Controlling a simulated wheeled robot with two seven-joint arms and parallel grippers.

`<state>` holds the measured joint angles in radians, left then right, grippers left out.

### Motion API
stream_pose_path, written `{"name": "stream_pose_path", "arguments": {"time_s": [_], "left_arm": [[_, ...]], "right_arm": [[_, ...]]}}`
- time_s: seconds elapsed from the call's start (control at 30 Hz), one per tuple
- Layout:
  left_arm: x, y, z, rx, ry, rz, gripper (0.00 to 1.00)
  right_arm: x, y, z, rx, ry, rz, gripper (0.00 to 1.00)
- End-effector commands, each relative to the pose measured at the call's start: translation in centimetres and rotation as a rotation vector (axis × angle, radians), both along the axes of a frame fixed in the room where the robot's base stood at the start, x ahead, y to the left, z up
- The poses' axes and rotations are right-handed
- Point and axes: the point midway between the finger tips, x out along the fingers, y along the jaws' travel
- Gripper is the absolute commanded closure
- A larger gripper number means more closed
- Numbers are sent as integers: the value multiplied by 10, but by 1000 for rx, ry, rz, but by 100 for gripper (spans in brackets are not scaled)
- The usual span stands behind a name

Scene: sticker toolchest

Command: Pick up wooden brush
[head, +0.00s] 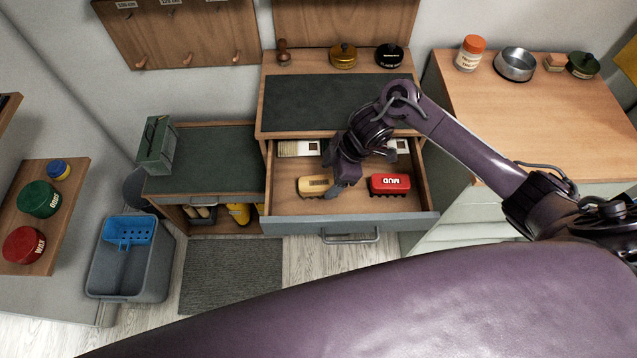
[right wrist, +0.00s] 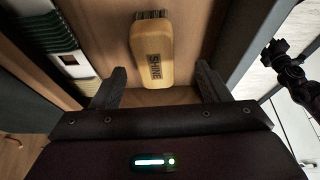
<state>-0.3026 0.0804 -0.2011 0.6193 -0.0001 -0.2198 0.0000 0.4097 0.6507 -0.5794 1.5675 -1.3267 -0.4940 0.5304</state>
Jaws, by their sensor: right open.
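The wooden brush (head: 311,186) lies in the open drawer (head: 293,206), left of a red brush marked MUD (head: 390,184). In the right wrist view the wooden brush (right wrist: 156,58) has a pale wood back marked SHINE and dark bristles at its far end. My right gripper (head: 336,190) reaches down into the drawer at the wooden brush's right end. In its wrist view the gripper (right wrist: 160,76) is open, with one finger on each side of the brush's near end line and no visible contact. My left gripper is not in view.
White-and-green packets (head: 298,148) lie at the drawer's back left. The drawer front (head: 280,225) and walls surround the gripper. Tins (head: 343,56) stand on the chest top behind. A counter (head: 540,110) is at right, and a grey bin (head: 128,265) stands at left.

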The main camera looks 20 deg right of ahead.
Motion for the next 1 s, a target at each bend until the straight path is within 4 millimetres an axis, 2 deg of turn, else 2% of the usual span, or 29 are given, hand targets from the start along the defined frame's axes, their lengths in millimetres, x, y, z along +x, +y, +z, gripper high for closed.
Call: {"name": "stream_pose_path", "arguments": {"time_s": [0.2, 0.33, 0.6, 1.0], "left_arm": [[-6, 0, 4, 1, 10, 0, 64], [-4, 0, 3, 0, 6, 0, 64], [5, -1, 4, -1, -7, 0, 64], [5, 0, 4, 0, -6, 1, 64]], "right_arm": [[10, 19, -25, 1, 2, 0, 31], [11, 23, -40, 0, -1, 0, 31], [11, 25, -43, -1, -3, 1, 31], [11, 24, -46, -1, -2, 0, 31]]}}
